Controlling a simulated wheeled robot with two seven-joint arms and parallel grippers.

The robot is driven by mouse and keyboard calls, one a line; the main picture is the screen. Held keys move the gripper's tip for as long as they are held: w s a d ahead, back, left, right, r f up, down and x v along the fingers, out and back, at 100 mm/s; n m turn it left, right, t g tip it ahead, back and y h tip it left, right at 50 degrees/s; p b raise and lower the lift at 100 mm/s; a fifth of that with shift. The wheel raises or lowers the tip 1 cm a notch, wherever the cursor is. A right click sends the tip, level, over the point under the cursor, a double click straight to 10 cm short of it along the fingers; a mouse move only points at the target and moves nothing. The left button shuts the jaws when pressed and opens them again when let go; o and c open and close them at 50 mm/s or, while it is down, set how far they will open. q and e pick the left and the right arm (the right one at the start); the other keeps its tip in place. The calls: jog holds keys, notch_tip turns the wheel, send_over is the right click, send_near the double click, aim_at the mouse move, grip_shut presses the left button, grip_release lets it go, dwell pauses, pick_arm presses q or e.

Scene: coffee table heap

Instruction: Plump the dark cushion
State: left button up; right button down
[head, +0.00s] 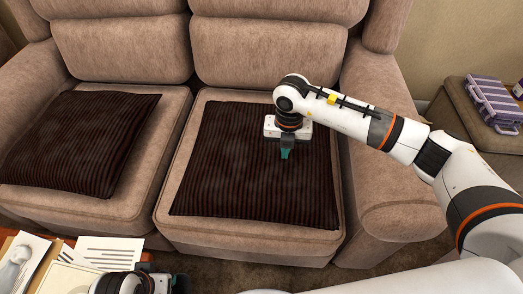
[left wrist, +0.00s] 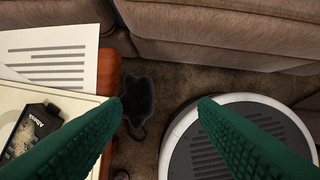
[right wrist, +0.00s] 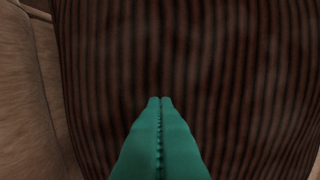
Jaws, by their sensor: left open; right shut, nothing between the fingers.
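A dark brown, striped cushion (head: 235,185) lies flat on the right seat of the beige sofa. A second dark striped cushion (head: 75,145) lies on the left seat. My right gripper (head: 285,154) points down over the right part of the right-seat cushion. Its green fingers (right wrist: 160,100) are shut with nothing between them, and the striped cloth (right wrist: 185,50) fills most of the right wrist view. I cannot tell whether the tips touch the cloth. My left gripper (left wrist: 162,104) is open and empty, low beside the coffee table.
The coffee table (left wrist: 106,72) holds papers (head: 95,250) and a photo (head: 20,262) at the lower left. A dark grey object (left wrist: 138,97) lies on the carpet beside it. The sofa armrest (head: 385,165) is under my right arm. A striped case (head: 492,100) stands at the far right.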

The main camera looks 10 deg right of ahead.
jog(key=shift+r, duration=0.45)
pick_arm(q)
notch_tip(320, 180, down, 7)
jog(key=p, duration=0.2)
jog(key=shift+w+d+f, duration=0.15)
jog(key=shift+w+f, duration=0.05)
jog(key=shift+w, duration=0.15)
pick_arm(e)
jog(key=shift+r, duration=1.1)
